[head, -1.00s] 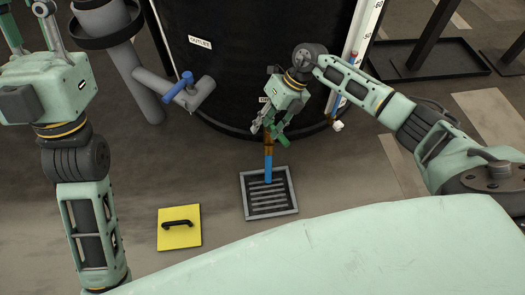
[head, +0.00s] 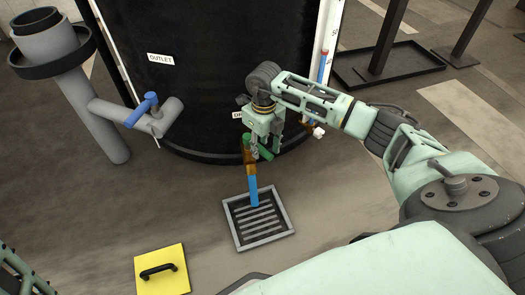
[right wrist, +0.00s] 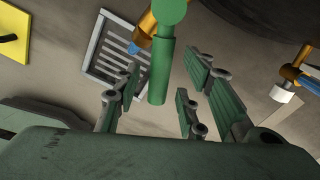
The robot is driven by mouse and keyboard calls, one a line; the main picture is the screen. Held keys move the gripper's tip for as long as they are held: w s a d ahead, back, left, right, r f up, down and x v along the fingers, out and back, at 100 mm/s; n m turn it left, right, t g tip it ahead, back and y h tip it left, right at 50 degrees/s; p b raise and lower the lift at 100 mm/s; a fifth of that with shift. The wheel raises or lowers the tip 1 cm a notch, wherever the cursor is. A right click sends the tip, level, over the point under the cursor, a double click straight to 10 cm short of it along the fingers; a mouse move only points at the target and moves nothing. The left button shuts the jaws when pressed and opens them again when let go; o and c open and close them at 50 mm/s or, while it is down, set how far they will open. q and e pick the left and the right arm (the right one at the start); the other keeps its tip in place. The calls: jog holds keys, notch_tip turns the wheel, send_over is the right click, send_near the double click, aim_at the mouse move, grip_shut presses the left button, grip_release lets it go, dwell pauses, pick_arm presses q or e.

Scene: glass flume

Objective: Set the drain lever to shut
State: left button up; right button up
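The drain lever (head: 265,153) is a green handle on a brass outlet pipe (head: 249,157) low on the front of the black tank. It sticks out sideways from the pipe. A blue column (head: 254,190), water or a tube, runs from the pipe down to the floor grate. My right gripper (head: 258,145) is at the lever and partly hides it. In the right wrist view the lever (right wrist: 160,70) lies between the spread fingers (right wrist: 164,88), with gaps on both sides. Only a piece of my left arm shows at the lower left; its gripper is out of view.
The floor grate (head: 232,228) lies below the pipe. A yellow plate with a black handle (head: 178,252) lies left of it. A blue-handled valve (head: 142,108) is on the grey outlet pipe, left of the black tank (head: 205,80). Open floor lies between.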

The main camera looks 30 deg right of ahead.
jog(key=shift+f, duration=0.3)
grip_shut()
dwell(0.5)
